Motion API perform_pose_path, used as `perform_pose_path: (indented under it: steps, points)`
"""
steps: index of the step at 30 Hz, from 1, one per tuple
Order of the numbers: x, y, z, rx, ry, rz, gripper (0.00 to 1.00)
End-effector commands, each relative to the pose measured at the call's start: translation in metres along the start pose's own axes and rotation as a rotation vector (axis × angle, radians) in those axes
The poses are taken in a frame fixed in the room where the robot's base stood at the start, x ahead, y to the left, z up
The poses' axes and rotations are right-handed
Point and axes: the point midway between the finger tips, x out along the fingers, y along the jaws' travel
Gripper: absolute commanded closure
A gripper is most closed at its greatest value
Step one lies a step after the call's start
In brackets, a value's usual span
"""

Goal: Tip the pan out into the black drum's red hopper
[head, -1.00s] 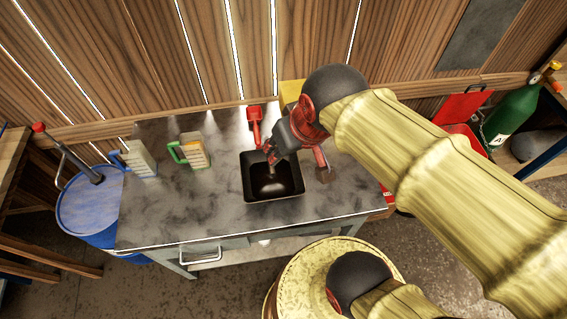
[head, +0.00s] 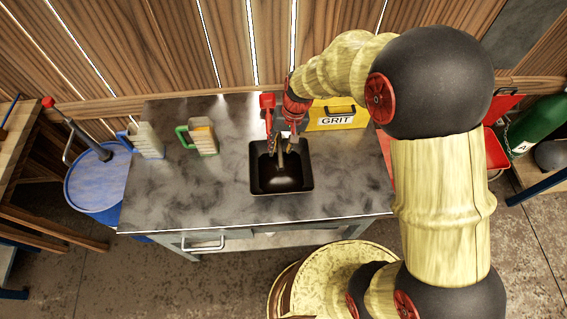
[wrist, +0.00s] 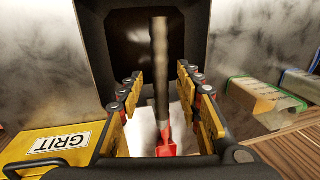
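A black square pan (head: 282,188) with a dark inside sits on the grey table and fills the top of the wrist view (wrist: 100,55). I cannot tell if shaft and pan are joined. My gripper (head: 282,150) is open above the pan's back half. Its fingers (wrist: 159,88) stand apart on both sides of the shaft without visible contact. I see no black drum with a red hopper.
A yellow GRIT box (head: 338,117) stands right of the pan. Two small jugs, green-handled (head: 204,138) and blue-handled (head: 150,140), stand left. A blue drum (head: 95,185) is beside the table. The table's left front is clear. An open red container (head: 495,150) is partly hidden by my arm.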

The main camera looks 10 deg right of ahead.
Motion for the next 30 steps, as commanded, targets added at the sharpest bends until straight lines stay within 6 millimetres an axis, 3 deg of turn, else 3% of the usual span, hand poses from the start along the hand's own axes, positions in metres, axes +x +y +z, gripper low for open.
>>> perform_pose_path:
  steps: [8, 15, 23, 30]
  points:
    - [0.025, 0.000, 0.001, -0.001, -0.001, 0.001, 0.65]
    - [0.058, -0.001, 0.000, -0.001, -0.001, 0.001, 0.65]
    - [0.061, -0.001, -0.001, -0.001, 0.000, 0.001, 0.65]
    - [0.061, -0.001, -0.001, -0.001, 0.000, 0.001, 0.78]
